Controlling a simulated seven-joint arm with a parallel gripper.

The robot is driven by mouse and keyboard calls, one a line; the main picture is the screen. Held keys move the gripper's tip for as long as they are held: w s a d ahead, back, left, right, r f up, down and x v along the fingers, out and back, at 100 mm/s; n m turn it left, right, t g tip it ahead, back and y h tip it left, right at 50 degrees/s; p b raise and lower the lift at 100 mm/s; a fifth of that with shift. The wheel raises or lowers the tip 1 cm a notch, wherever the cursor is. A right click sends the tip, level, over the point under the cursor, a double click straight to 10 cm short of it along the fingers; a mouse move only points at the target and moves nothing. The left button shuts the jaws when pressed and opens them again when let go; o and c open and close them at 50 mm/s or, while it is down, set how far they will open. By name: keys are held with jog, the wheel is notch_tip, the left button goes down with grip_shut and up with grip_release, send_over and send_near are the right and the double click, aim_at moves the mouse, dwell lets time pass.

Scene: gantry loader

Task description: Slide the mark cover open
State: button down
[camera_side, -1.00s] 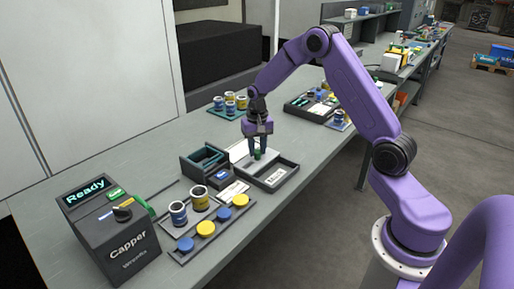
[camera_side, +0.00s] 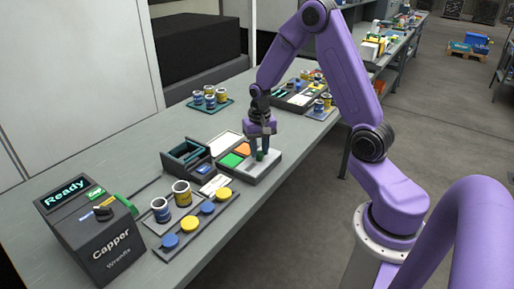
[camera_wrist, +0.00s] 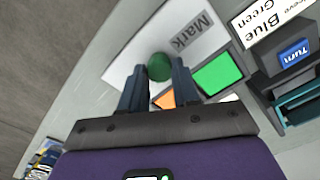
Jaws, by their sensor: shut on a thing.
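The mark cover (camera_wrist: 132,67) is a pale flat plate with a round green knob (camera_wrist: 159,67), and a grey "Mark" label (camera_wrist: 193,35) shows near its edge. My gripper (camera_side: 261,155) is shut on the green knob. In the wrist view my gripper's fingers (camera_wrist: 157,80) stand on either side of the knob. The cover lies over the right part of a dark tray (camera_side: 262,176). Beside it a green pad (camera_side: 233,160) and an orange pad (camera_side: 243,149) are uncovered. In the wrist view the orange pad (camera_wrist: 165,98) is partly hidden by a finger.
A dark box with teal slots (camera_side: 186,155) and a blue "Turn" label (camera_wrist: 297,52) stands left of the tray. Nearby are two cans (camera_side: 181,194), a rack of blue and yellow caps (camera_side: 208,208) and the Capper (camera_side: 88,240). The table front right of the tray is clear.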

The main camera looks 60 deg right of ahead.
aim_at(260, 153)
jog(key=shift+s, duration=0.25)
jog(key=c, duration=0.8)
grip_release()
jog(key=shift+r, duration=0.1)
jog(key=shift+w+r, duration=0.15)
jog(key=shift+r, duration=0.4)
notch_tip(260, 153, up, 16)
jog(key=shift+a+r, duration=0.1)
